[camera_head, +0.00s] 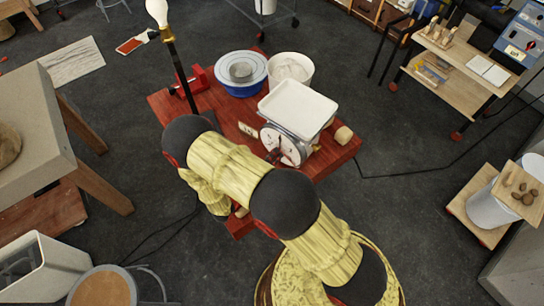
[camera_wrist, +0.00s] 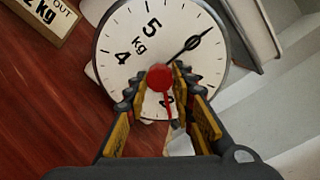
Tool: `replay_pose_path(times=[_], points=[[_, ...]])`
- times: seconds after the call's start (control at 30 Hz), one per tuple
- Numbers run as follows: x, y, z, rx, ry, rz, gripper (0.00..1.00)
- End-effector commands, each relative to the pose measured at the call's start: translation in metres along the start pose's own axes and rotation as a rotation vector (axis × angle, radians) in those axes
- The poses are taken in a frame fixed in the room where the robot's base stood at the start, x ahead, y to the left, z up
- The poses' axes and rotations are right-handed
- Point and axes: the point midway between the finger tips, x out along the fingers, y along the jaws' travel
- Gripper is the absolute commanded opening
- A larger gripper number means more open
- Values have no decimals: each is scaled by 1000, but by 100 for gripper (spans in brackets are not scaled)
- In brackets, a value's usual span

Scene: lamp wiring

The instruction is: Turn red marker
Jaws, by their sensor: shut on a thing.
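The kitchen scale (camera_head: 298,108) stands on the red table with a white pan on top and its round dial (camera_head: 292,148) facing my arm. In the wrist view the white dial (camera_wrist: 123,50) shows "4", "5" and "kg", with a black needle (camera_wrist: 189,47) pointing to the upper right. The red marker (camera_wrist: 160,78) has a round red hub at the dial's middle and a thin red arm pointing down. My gripper (camera_wrist: 160,93) is shut on the red marker, with its fingers to the left and right. The fingers partly cover the lower dial.
A sign block (camera_wrist: 42,15) reading "OUT" and "2 kg" lies left of the dial. A blue-rimmed bowl (camera_head: 240,74) and a white tub (camera_head: 290,68) stand behind the scale. A lamp pole with a bulb (camera_head: 158,12) rises at the table's left. A wooden cylinder (camera_head: 343,135) sits at the right.

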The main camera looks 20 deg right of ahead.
Motion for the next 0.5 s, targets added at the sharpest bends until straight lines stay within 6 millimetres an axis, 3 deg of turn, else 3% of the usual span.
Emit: replay_pose_path(times=[0.3, 0.33, 0.5], points=[[0, 1, 2, 3, -2, 2, 0], [0, 1, 2, 3, -2, 2, 26], [0, 1, 1, 2, -1, 1, 36]])
